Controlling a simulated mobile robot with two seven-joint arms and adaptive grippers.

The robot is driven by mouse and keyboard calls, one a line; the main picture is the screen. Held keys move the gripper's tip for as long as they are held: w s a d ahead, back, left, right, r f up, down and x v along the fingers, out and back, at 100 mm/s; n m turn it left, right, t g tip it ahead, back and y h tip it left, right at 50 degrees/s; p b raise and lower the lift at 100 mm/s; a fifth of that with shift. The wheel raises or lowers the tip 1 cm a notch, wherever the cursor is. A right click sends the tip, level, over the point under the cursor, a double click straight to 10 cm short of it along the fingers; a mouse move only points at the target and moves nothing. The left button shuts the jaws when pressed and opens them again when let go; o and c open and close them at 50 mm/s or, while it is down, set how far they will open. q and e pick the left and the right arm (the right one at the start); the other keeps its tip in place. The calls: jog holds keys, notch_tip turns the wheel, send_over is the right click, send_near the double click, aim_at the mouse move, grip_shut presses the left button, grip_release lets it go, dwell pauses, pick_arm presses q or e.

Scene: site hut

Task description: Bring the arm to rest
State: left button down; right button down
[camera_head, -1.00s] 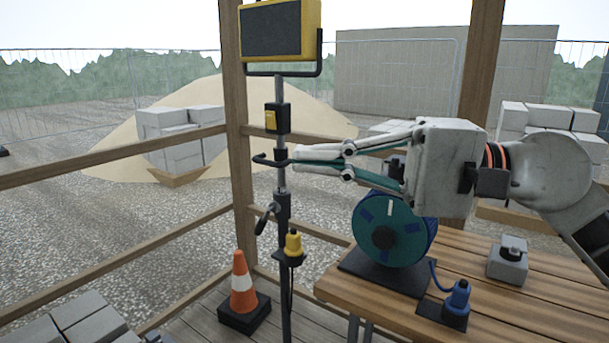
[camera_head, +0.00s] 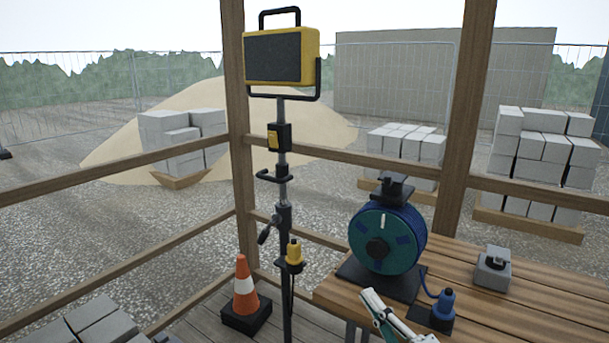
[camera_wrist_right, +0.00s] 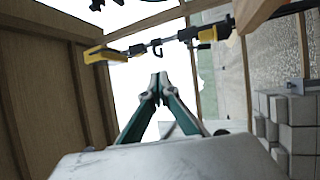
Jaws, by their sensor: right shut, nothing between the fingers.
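My right gripper (camera_head: 374,302) shows at the bottom of the head view, in front of the table's front edge, with only its fingers in the picture. In the right wrist view its fingers (camera_wrist_right: 159,82) come together at the tips with nothing between them. It is apart from the floodlight stand (camera_head: 283,215) and from the cable reel (camera_head: 388,238). My left gripper is in neither view.
A wooden table (camera_head: 470,270) at the right bears the reel, a blue connector (camera_head: 444,304) and a grey box (camera_head: 493,269). A yellow floodlight (camera_head: 281,56) tops the stand. A traffic cone (camera_head: 244,290) stands left of it. Wooden posts and rails (camera_head: 240,160) border the floor.

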jog(key=s+d+f+m+g+h, duration=0.1)
jog(key=s+f+m+h, duration=0.15)
jog(key=f, duration=0.35)
jog(key=s+d+f+m+g+h+p, duration=0.1)
jog(key=s+d+f+m, duration=0.1)
jog(key=f+m, duration=0.25)
jog(key=s+d+f+m+g+h, duration=0.1)
jog(key=s+f+m+h, duration=0.15)
jog(key=f, duration=0.35)
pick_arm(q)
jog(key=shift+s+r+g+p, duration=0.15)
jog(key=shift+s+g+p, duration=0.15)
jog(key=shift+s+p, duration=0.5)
pick_arm(e)
jog(key=s+d+f+m+g, duration=0.1)
jog(key=s+f+m, duration=0.3)
jog(key=s+f, duration=0.4)
jog(key=s+d+f+m+g+h, duration=0.1)
jog(key=s+f+m+g, duration=0.3)
jog(key=s+f, duration=0.4)
jog(key=shift+s+d+m, duration=0.35)
jog(key=shift+d+m, duration=0.05)
jog(key=shift+m, duration=0.05)
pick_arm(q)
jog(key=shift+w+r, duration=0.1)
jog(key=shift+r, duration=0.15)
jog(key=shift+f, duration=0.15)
